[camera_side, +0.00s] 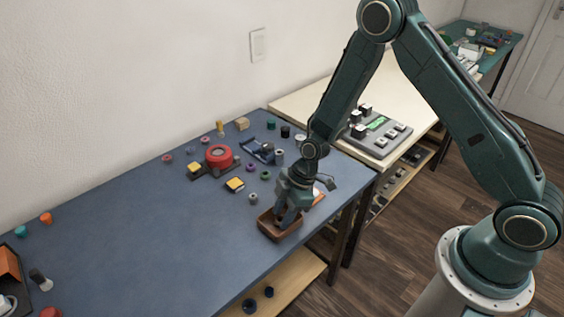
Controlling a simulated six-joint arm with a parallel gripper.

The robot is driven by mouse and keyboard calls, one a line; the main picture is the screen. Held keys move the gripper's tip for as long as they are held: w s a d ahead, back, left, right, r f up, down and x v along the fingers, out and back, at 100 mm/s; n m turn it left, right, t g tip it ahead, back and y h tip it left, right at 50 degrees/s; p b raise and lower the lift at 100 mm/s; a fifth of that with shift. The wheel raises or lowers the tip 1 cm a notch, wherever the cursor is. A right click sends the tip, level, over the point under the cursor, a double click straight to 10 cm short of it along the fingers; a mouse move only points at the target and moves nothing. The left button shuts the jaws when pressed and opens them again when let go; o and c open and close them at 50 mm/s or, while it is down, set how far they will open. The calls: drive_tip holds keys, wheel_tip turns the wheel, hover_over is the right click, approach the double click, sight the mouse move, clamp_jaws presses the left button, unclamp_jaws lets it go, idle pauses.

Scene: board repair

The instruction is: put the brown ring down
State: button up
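My gripper (284,222) points down into a small open brown box (268,232) near the right front edge of the blue table. Its fingertips are small and partly hidden by the box wall, so I cannot tell whether they are open or shut. I cannot make out a brown ring in this view; the inside of the box is mostly hidden by the gripper and the box walls.
A grey ring-shaped part (253,198) lies left of the box. A yellow-topped block (235,185) and a red round part on a dark base (219,156) stand further back. A button panel (377,134) sits on the pale bench. The blue table's middle-left (130,235) is clear.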

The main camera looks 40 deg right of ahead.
drive_tip(key=v, duration=1.1)
drive_tip(key=shift+d+r, duration=0.2)
drive_tip(key=shift+s+r, duration=0.1)
idle(0.3)
drive_tip(key=s+d+r+m+t+h, duration=0.1)
drive_tip(key=s+d+r+m, duration=0.2)
drive_tip(key=r, duration=0.6)
drive_tip(key=s+r+m+t+h, duration=0.1)
drive_tip(key=s+r+m, duration=0.2)
drive_tip(key=s+r, duration=0.4)
drive_tip(key=s+d+r+m+t+h, duration=0.1)
drive_tip(key=s+r+m, duration=0.2)
drive_tip(key=s, duration=0.3)
drive_tip(key=s+d+r+m+t+h, duration=0.1)
drive_tip(key=s+d+r+m, duration=0.1)
drive_tip(key=s+r+m, duration=0.2)
drive_tip(key=s+r, duration=0.1)
drive_tip(key=s, duration=0.1)
drive_tip(key=shift+s+d+m, duration=0.3)
drive_tip(key=shift+s+d, duration=0.05)
